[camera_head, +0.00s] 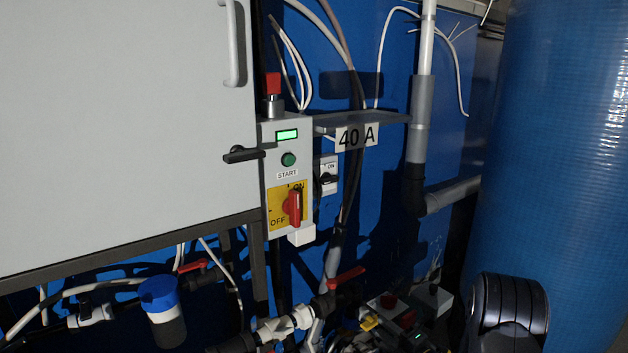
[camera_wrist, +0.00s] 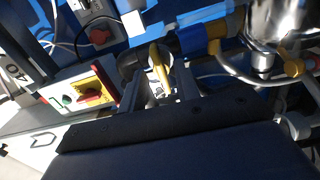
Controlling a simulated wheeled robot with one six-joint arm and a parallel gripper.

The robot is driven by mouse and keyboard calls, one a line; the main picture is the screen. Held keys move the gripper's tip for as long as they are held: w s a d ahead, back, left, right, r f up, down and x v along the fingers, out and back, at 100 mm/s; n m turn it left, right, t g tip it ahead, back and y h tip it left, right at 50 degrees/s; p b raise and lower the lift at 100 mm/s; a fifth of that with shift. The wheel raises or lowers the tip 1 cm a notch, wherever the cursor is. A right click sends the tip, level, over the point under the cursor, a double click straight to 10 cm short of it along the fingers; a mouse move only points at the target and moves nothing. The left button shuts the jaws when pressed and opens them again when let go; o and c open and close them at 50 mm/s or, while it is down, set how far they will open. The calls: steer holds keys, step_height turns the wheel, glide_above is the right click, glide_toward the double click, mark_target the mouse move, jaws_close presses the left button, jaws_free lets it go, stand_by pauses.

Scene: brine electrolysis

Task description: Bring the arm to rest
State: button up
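My gripper (camera_wrist: 157,82) shows in the wrist view with its two grey fingers spread apart. It is open and I see nothing held in it. A yellow valve handle (camera_wrist: 159,66) shows in the gap between the fingers, seemingly beyond them; I cannot tell how close it is. In the head view a black rounded link of my arm stands at the lower right, in front of the blue tank. My gripper does not clearly show in that view.
A control box (camera_head: 288,140) with a red rotary switch (camera_head: 292,206) hangs beside a grey cabinet (camera_head: 120,120). Pipes with red-handled valves (camera_head: 346,278) crowd the bottom. A large blue tank (camera_head: 560,150) fills the right side. In the wrist view, a shiny metal vessel (camera_wrist: 284,18) is at upper right.

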steer(key=v, duration=0.8)
steer(key=x, duration=1)
steer(key=n+b, duration=0.4)
steer(key=n, duration=0.2)
steer(key=shift+w+a+r, duration=0.1)
steer(key=shift+a, duration=0.05)
steer(key=shift+r+n+b, duration=0.1)
steer(key=shift+n+b, duration=0.35)
steer(key=shift+n, duration=0.35)
